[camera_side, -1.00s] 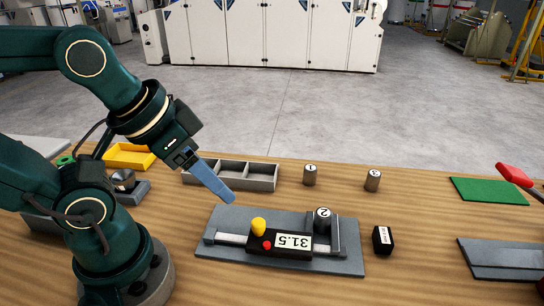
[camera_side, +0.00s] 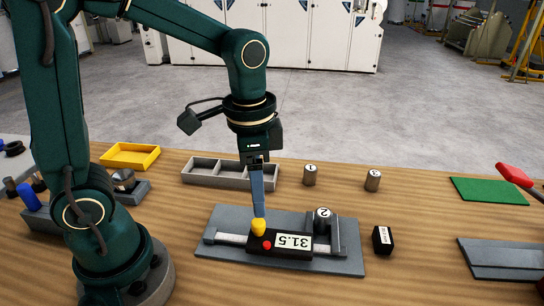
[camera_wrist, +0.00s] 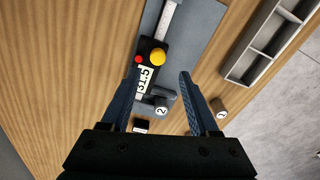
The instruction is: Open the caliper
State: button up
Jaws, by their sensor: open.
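The caliper (camera_side: 281,246) lies on a grey plate (camera_side: 345,266), its black slider showing 31.5. A yellow knob (camera_side: 259,226) and a red button (camera_side: 267,245) are on the slider. Cylinder 2 (camera_side: 322,222) stands at the caliper's right end, by its jaws; whether the jaws touch it I cannot tell. My gripper (camera_side: 259,214) points down just above the yellow knob in the side view. In the wrist view my gripper (camera_wrist: 158,84) is open, its blue fingers apart, with the yellow knob (camera_wrist: 157,57) beyond the fingertips. Contact with the knob is not clear.
A grey divided tray (camera_side: 230,173) stands behind the plate. Cylinder 1 (camera_side: 310,175) and another cylinder (camera_side: 372,180) stand at the back. A black block (camera_side: 382,240) is right of the plate. A green mat (camera_side: 488,191) lies far right; a yellow tray (camera_side: 130,156) is back left.

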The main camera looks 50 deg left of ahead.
aim_at(258, 222)
jog(key=shift+s+f+g, duration=0.1)
jog(key=shift+f+g, duration=0.2)
jog(key=shift+f, duration=2.85)
grip_shut()
jog(key=shift+r, duration=0.1)
